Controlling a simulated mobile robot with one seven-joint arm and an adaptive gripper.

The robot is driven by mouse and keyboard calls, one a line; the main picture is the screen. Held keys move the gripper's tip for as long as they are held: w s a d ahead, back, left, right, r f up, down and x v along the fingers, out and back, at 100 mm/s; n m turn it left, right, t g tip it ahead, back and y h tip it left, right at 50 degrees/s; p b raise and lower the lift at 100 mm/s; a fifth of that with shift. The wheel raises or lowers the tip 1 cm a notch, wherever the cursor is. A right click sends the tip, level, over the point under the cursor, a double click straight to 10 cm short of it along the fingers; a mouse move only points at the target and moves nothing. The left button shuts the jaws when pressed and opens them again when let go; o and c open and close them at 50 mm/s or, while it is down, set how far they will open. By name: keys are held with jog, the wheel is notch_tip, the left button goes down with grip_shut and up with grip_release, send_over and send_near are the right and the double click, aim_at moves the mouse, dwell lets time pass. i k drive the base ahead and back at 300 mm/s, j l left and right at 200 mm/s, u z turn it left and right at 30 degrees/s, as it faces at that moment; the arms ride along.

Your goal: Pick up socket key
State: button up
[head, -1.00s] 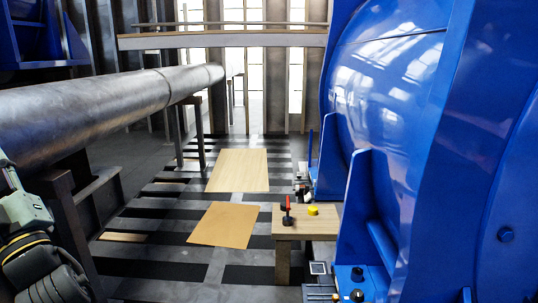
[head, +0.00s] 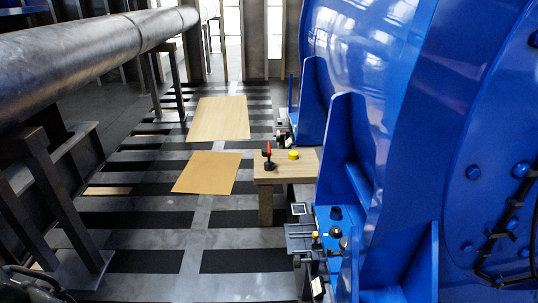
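I cannot single out the socket key for certain at this distance. A small wooden table (head: 303,163) stands left of the blue motor. On it are an upright red and black item (head: 269,157) and a yellow round item (head: 293,155). Nearer, small tools and parts lie around a blue base plate (head: 328,224), among them a grey flat piece (head: 300,231); they are too small to name. My gripper's fingers do not show; only a dark part, probably of my arm, shows at the bottom left corner.
The large blue motor housing (head: 400,100) fills the right side. A thick grey pipe (head: 90,55) on metal stands (head: 40,185) runs along the left. Two flat boards (head: 207,173) lie on the striped floor.

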aim_at(268, 166)
jog(key=i+j+z, duration=0.25)
jog(key=i+j, duration=0.15)
jog(key=i+j+z, duration=0.25)
jog(key=i+j, duration=0.2)
jog(key=i+j+z, duration=0.3)
jog(key=j, duration=0.35)
jog(key=i+j+z, duration=0.25)
jog(key=i+j, duration=0.25)
jog(key=i, duration=0.1)
